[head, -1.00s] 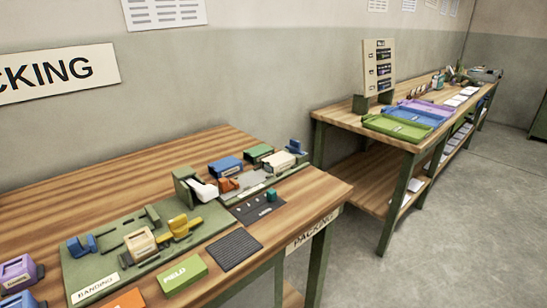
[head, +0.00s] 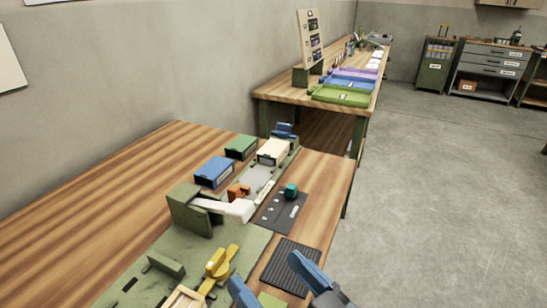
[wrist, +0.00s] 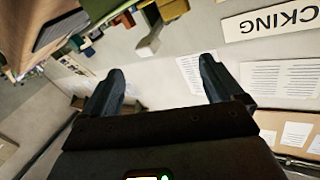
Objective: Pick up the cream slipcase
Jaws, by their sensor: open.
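The cream slipcase (head: 273,151) appears to be the cream box at the far end of the packing bench, in a green fixture (head: 254,187) in front of a blue clamp (head: 284,131). My gripper (head: 266,268) is at the lower edge of the head view, its blue fingers apart with nothing between them. It is well nearer to me than the slipcase and not touching it. In the wrist view the open fingers (wrist: 162,66) point toward the wall; I cannot make out the slipcase there.
Blue (head: 214,171) and green (head: 241,147) boxes stand left of the slipcase. A green upright with a white strip (head: 235,209) and a yellow clamp (head: 219,263) stand nearer. A dark mat with a teal knob (head: 291,190) is on the right. The bench's left side is clear.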

